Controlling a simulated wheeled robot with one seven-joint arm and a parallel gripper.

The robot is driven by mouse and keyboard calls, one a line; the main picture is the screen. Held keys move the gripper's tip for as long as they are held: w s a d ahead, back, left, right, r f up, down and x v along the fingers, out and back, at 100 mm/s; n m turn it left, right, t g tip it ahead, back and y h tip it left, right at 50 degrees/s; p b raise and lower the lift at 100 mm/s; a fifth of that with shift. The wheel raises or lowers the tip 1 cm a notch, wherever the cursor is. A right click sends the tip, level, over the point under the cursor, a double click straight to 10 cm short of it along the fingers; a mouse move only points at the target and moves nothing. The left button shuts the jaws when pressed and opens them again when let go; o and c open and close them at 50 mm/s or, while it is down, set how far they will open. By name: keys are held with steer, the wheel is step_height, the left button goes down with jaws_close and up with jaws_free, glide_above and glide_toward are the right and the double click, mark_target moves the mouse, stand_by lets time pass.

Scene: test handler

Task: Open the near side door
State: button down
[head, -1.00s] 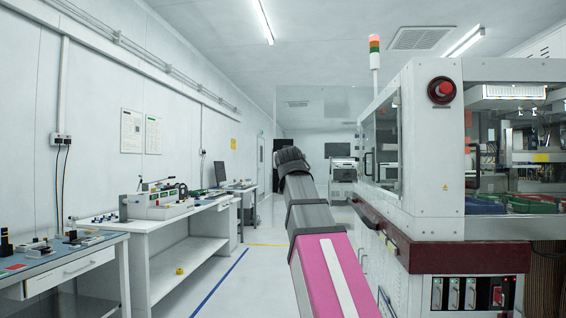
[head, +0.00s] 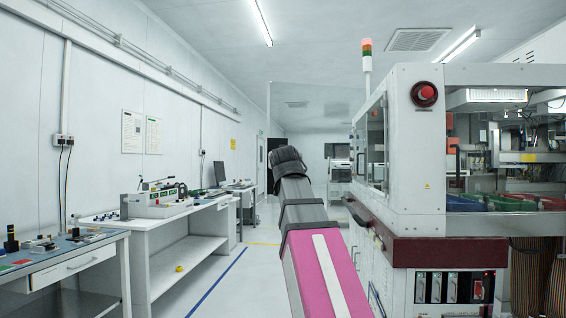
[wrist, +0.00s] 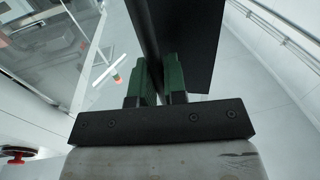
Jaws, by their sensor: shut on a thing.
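The machine's near side holds a framed glass panel (head: 376,145) facing the aisle. A thin-edged clear pane (head: 310,105) stands out across the aisle from the machine; it appears to be the side door, swung open. In the wrist view, my gripper (wrist: 157,85) has its green fingers shut on a dark upright bar (wrist: 148,40), which looks like the door handle. A broad black plate (wrist: 190,40) rises beside the bar. A pale-framed glass pane (wrist: 40,45) fills the left of the wrist view. In the head view, my forearm hides the fingers and bar.
The machine body (head: 415,165) with its red button (head: 424,94) stands at right, with a dark red ledge (head: 440,250) jutting out. White benches (head: 190,245) and a blue-topped table (head: 60,250) line the left wall. The aisle floor (head: 235,270) between is clear.

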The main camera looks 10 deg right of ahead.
steer(key=c, duration=1.2)
jaws_free()
steer(key=v, duration=1)
steer(key=shift+s, duration=0.35)
steer(key=shift+w+a+f, duration=0.1)
steer(key=w+f+n+g+y, duration=0.1)
steer(key=w+f+g, duration=0.2)
steer(key=f, duration=1)
steer(key=w+f+g, duration=0.3)
steer(key=w+f, duration=0.1)
steer(key=f, duration=0.8)
steer(key=w+f+n+g+y, duration=0.1)
steer(key=w+f+g, duration=0.15)
steer(key=f, duration=1.05)
steer(key=s+f+g, duration=0.3)
steer(key=s+f, duration=0.1)
steer(key=f, duration=0.8)
steer(key=s+a+f+g+y, duration=0.1)
steer(key=s+f+g, duration=0.2)
steer(key=f, duration=1)
steer(key=s+a+f+g+y, duration=0.1)
steer(key=s+f+g, duration=0.2)
steer(key=f, duration=0.9)
steer(key=s, duration=0.2)
steer(key=shift+s+a+f+n, duration=0.25)
steer(key=shift+s+n, duration=0.05)
